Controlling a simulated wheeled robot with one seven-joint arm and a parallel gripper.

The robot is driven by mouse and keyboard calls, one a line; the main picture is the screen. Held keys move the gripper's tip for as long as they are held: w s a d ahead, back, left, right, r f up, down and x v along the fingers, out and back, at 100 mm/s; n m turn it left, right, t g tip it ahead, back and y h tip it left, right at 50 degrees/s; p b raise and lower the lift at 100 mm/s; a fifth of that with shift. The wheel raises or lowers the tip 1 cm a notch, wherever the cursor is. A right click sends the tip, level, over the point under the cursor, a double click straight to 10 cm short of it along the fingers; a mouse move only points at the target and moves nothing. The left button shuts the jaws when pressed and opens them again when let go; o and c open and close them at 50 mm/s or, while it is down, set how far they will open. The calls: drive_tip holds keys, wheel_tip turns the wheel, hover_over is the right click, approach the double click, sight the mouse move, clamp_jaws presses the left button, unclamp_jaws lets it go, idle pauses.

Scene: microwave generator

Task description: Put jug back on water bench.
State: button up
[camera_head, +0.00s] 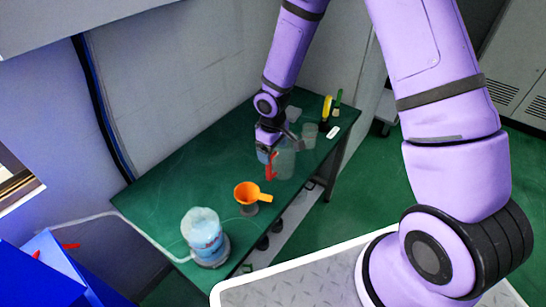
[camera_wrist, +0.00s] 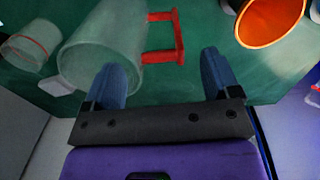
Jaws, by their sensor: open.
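The jug (camera_head: 286,163) is clear and greenish with a red handle, and it stands on the green-topped bench (camera_head: 165,203). In the wrist view the jug (camera_wrist: 103,50) is at upper left, with its red handle (camera_wrist: 180,40) toward the right. My gripper (camera_head: 269,152) is at the jug's handle side. In the wrist view my gripper (camera_wrist: 163,72) is open with nothing between its fingers. The handle shows ahead of the gap, and the left finger overlaps the jug's near edge. I cannot tell whether they touch.
An orange funnel (camera_head: 247,192) and a blue-and-white water container (camera_head: 204,236) with a hose stand nearer on the bench. A clear beaker (camera_head: 309,134), a yellow-handled tool (camera_head: 326,108) and a white item (camera_head: 333,132) are farther right. A wall runs behind the bench.

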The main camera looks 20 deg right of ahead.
drive_tip(key=s+d+r+m+t+h, duration=0.15)
drive_tip(key=s+d+r, duration=0.25)
drive_tip(key=r, duration=1.1)
drive_tip(key=s+d+r+m+t, duration=0.15)
drive_tip(key=s+d+r, duration=0.3)
drive_tip(key=r, duration=1.05)
drive_tip(key=s+d+r+m+t+y, duration=0.1)
drive_tip(key=s+r, duration=0.3)
drive_tip(key=s, duration=0.4)
drive_tip(key=s+d+r+m+t, duration=0.1)
drive_tip(key=s+d+r+m, duration=0.1)
drive_tip(key=s+r, duration=0.3)
drive_tip(key=s+m, duration=0.1)
drive_tip(key=s, duration=0.3)
drive_tip(key=shift+r+y, duration=0.25)
drive_tip(key=shift+y, duration=0.1)
drive_tip(key=shift+s+d, duration=0.1)
